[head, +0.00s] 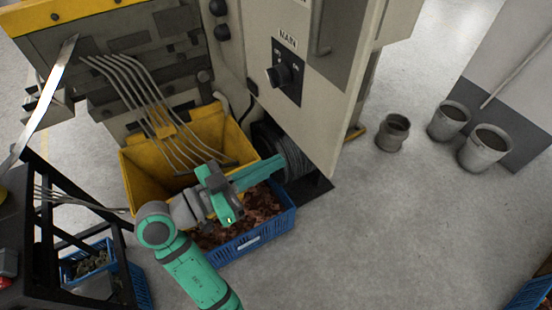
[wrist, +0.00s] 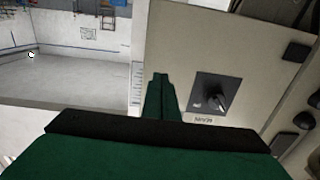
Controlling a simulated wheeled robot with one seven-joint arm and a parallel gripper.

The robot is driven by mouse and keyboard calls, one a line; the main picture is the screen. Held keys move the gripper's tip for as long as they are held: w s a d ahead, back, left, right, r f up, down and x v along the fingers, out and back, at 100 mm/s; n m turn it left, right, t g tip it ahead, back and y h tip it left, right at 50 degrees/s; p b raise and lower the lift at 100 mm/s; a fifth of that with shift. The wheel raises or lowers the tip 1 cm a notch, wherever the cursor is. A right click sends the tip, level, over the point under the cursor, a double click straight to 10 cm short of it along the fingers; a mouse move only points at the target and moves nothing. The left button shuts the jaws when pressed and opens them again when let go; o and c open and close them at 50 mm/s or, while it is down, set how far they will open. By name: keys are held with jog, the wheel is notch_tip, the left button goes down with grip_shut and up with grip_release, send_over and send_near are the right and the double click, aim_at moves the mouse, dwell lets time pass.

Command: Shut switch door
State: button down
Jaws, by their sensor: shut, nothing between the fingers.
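The switch door (head: 312,115) is a beige panel on the right of the machine in the head view. It stands out at an angle from the machine front, apparently ajar. It carries a dark plate with a black rotary knob, the MAIN switch (head: 283,75). In the wrist view the door (wrist: 185,45) fills the middle, with the switch (wrist: 213,97) upside down. My gripper (head: 278,164) is low, by the door's lower part. Its fingers (wrist: 160,80) are together and empty, in front of the panel near its left edge in the wrist view. Contact with the door cannot be told.
A yellow bin (head: 150,170) and a blue crate (head: 283,222) of copper scrap sit below and beside my arm. Bent metal rods (head: 145,95) hang over the bin. A black rack (head: 50,225) stands left. Grey buckets (head: 450,120) stand right; the floor between is clear.

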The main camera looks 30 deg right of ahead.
aim_at(325, 137)
jog(key=d, duration=0.4)
jog(key=w+d, duration=0.1)
jog(key=d, duration=0.6)
jog(key=shift+w+d, duration=0.25)
jog(key=shift+d, duration=0.05)
